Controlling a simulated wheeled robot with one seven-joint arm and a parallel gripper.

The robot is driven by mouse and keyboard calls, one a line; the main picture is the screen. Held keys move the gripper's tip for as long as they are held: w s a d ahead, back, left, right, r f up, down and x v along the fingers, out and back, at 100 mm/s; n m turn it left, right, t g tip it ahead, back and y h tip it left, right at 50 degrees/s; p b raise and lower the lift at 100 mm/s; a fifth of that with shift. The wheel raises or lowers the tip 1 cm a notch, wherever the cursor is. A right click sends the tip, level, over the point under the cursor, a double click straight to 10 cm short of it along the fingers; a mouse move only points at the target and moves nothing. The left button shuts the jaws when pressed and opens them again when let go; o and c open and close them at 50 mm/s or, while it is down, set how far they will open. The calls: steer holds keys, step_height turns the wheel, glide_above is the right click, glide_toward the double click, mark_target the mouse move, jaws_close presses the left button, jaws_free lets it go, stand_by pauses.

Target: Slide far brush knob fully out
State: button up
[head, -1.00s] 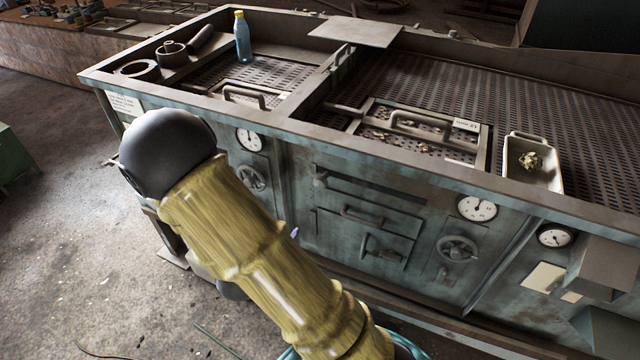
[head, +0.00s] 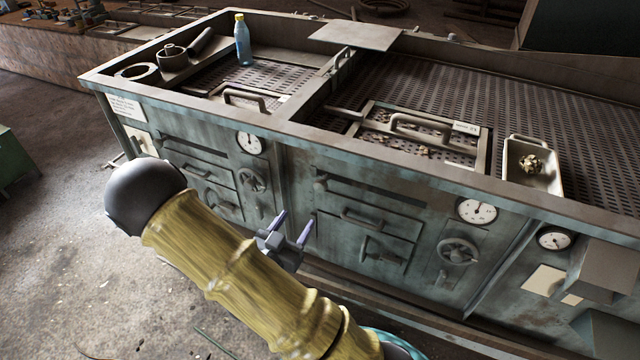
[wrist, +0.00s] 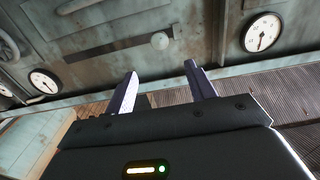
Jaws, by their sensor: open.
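A pale round knob (head: 320,182) sits at the left end of a dark horizontal slot (head: 385,197) on the front of the blue-green machine. It also shows in the wrist view as a small ball (wrist: 160,41) at one end of the slot. Another slot (head: 192,152) is on the left front panel; a knob on it is not clear. I cannot tell which knob is the far one. My gripper (head: 295,219) is open and empty, below and left of the clear knob. In the wrist view its fingers (wrist: 161,75) point toward the panel, apart from the knob.
Gauges (head: 477,209) and handwheels (head: 458,251) stick out from the machine front. Drawer-like handles (head: 380,215) lie below the slot. A bottle (head: 243,40), a handled tray (head: 425,135) and a small pan (head: 532,165) are on top.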

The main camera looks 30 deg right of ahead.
mark_target(318, 188)
steer(key=p+x, duration=0.3)
steer(key=x, duration=1.1)
steer(key=shift+w+d, duration=0.2)
jaws_close()
